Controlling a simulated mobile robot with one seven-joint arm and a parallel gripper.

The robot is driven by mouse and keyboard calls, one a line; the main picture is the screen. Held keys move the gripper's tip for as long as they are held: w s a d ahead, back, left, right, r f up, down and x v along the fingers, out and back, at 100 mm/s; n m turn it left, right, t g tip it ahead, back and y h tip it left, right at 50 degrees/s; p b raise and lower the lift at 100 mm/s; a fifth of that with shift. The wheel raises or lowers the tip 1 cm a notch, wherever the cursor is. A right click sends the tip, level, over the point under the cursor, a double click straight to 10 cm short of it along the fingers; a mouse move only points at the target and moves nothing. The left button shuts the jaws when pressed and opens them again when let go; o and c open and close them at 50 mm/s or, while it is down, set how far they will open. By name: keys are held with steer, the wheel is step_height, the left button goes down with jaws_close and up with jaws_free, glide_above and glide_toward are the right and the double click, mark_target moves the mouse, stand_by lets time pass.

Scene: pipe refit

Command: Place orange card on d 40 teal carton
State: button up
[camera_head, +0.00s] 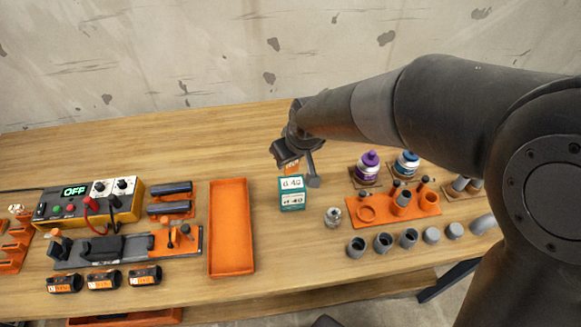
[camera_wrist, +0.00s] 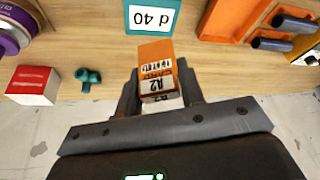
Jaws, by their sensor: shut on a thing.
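The teal carton (camera_head: 291,201) stands on the wooden table, with "d 40" on its white labels. Its top label also shows in the wrist view (camera_wrist: 153,18), at the top edge. The orange card (camera_wrist: 155,55) is a small orange and white block with printed "CARD" and "A2" text. My gripper (camera_wrist: 158,90) is shut on it, one finger on each side. In the head view my gripper (camera_head: 299,168) is just behind and above the carton, and a bit of the orange card (camera_head: 292,168) shows there. I cannot tell whether card and carton touch.
An empty orange tray (camera_head: 231,228) lies left of the carton. A red-and-white box (camera_wrist: 31,85) and teal fitting (camera_wrist: 89,80) show in the wrist view.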

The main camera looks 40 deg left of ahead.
mark_target(292, 166)
steer(key=shift+f, duration=1.95)
steer(key=shift+f, duration=0.15)
steer(key=o, duration=1)
steer(key=shift+c, duration=0.2)
steer(key=v, duration=1.2)
steer(key=shift+d, duration=0.1)
